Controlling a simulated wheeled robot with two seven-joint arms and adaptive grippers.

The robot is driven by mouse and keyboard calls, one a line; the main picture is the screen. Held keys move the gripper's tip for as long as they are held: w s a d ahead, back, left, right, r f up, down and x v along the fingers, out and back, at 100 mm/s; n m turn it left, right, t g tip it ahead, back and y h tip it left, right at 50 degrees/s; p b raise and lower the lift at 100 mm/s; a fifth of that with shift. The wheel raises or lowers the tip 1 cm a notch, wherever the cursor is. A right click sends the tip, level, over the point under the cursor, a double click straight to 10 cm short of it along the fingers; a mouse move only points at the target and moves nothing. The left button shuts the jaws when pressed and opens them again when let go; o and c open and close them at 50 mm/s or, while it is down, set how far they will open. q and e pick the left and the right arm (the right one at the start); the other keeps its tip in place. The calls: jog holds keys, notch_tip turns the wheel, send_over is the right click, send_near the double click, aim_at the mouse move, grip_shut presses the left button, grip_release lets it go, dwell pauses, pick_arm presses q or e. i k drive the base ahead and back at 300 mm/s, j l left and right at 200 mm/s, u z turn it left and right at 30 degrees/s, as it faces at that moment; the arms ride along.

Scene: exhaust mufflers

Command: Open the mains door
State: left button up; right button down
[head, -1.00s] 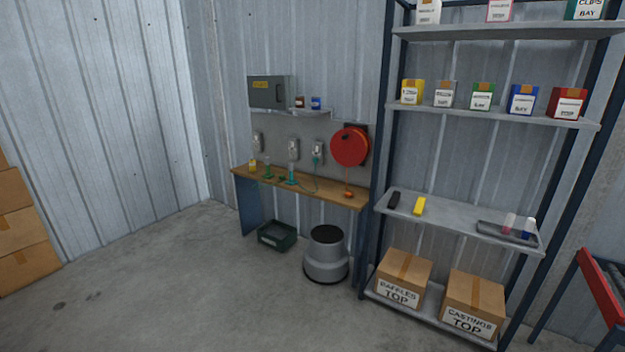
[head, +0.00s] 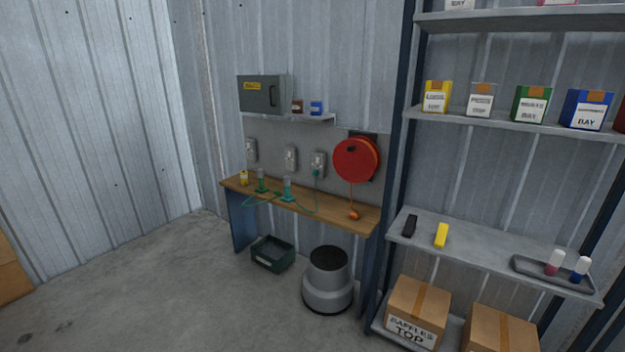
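The mains box is a grey wall cabinet with a yellow label, and its door (head: 258,97) faces me and looks shut. A dark handle (head: 272,96) shows near the right side of the door. The cabinet is on the back wall, above the left end of a wooden bench. Neither of my grippers is in the head view.
The wooden bench (head: 325,208) carries green-based items and cables below wall sockets. A red reel (head: 356,160) hangs to the right. A grey bin (head: 328,281) and a dark green crate (head: 262,262) stand on the floor before the bench. Shelving (head: 470,240) fills the right.

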aim_at(264, 95)
jog(key=i, duration=3.15)
jog(key=z, duration=0.25)
